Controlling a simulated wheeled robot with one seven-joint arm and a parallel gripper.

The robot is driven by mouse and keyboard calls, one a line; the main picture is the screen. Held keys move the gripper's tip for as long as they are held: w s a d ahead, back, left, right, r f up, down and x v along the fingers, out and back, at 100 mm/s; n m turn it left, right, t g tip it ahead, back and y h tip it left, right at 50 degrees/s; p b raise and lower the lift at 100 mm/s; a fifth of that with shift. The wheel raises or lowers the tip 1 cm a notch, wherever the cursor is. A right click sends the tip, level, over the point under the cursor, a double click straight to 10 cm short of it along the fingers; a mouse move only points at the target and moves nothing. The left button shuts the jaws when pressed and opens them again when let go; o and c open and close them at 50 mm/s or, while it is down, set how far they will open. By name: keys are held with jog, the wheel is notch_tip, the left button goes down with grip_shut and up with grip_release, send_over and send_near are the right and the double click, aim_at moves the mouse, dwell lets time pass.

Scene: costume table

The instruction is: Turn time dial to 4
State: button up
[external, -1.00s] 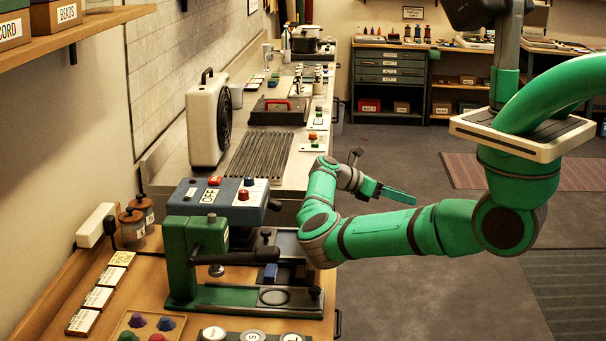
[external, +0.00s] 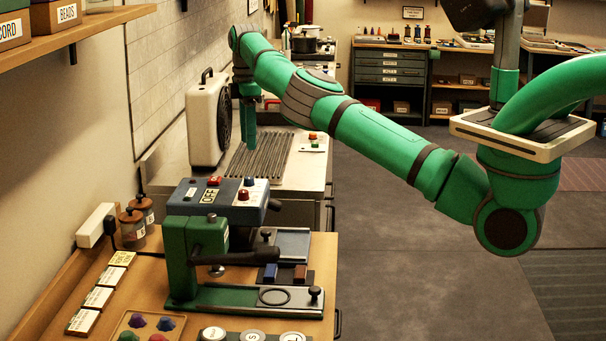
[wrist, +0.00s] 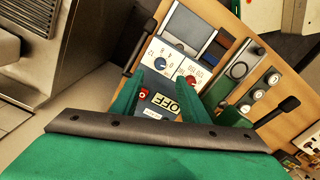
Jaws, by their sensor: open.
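In the wrist view the box (wrist: 170,92) carries a blue dial (wrist: 160,64) and a red dial (wrist: 190,80), each on a white numbered plate, beside an OFF display (wrist: 165,103). The small numbers and the dial settings are too small to read surely. The red dial (external: 243,195) also shows in the external view. My gripper (external: 249,145) points down, beyond the press and above the ridged metal surface. In the wrist view my gripper (wrist: 180,88) is open and empty, its fingers framing the box from above.
A white fan-like unit (external: 207,122) stands left of my gripper on the metal counter. The press handle (external: 250,257) sticks out to the right. Two lidded jars (external: 132,228) stand left of the press. The floor to the right is free.

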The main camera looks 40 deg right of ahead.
aim_at(249, 177)
notch_tip(249, 177, down, 10)
jog(key=shift+a+f, duration=0.15)
jog(key=shift+f, duration=0.1)
dwell(0.4)
grip_shut()
